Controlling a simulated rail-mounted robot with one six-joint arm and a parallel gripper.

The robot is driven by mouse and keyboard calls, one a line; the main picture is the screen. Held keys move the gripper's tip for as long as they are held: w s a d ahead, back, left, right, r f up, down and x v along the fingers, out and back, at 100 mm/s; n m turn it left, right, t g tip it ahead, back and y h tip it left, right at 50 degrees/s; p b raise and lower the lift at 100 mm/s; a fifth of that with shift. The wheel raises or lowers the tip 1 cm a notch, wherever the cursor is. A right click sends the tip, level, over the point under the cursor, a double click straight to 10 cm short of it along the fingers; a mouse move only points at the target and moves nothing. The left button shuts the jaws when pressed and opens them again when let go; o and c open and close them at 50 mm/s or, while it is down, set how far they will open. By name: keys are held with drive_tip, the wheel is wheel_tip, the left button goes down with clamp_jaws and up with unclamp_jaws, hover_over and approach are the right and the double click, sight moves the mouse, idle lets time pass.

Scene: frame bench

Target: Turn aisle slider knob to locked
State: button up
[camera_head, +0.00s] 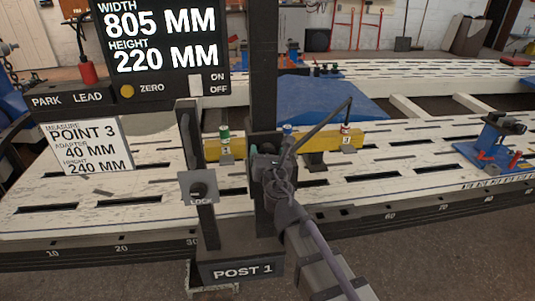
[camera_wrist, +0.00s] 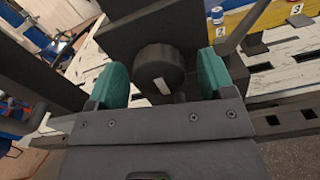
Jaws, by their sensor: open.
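A dark round knob (camera_wrist: 150,64) with a short white mark on its face sits on a dark block in the wrist view. The white mark is slightly tilted from upright. My gripper (camera_wrist: 164,72) is open, with one teal pad at each side of the knob. A gap shows between the knob and the left pad; the right pad is also apart from it. In the head view my gripper (camera_head: 266,168) is at the dark upright post (camera_head: 264,80), and its arm hides the knob there. A small plate marked LOCK (camera_head: 201,201) stands to the left.
A POST 1 base (camera_head: 240,268) stands at the bench's front edge. A yellow bar (camera_head: 375,139) with numbered adapters lies behind my gripper. A display (camera_head: 160,38) reads width 805 and height 220 mm; a card (camera_head: 88,147) hangs below. A thin dark rod rises beside my gripper.

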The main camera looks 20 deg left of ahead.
drive_tip(key=shift+w, duration=0.15)
drive_tip(key=shift+a, duration=0.1)
drive_tip(key=c, duration=0.9)
drive_tip(key=shift+c, duration=0.2)
drive_tip(key=shift+m, duration=0.3)
drive_tip(key=m, duration=0.3)
drive_tip(key=shift+m, duration=0.3)
drive_tip(key=m, duration=0.4)
drive_tip(key=shift+m, duration=0.3)
drive_tip(key=m, duration=0.9)
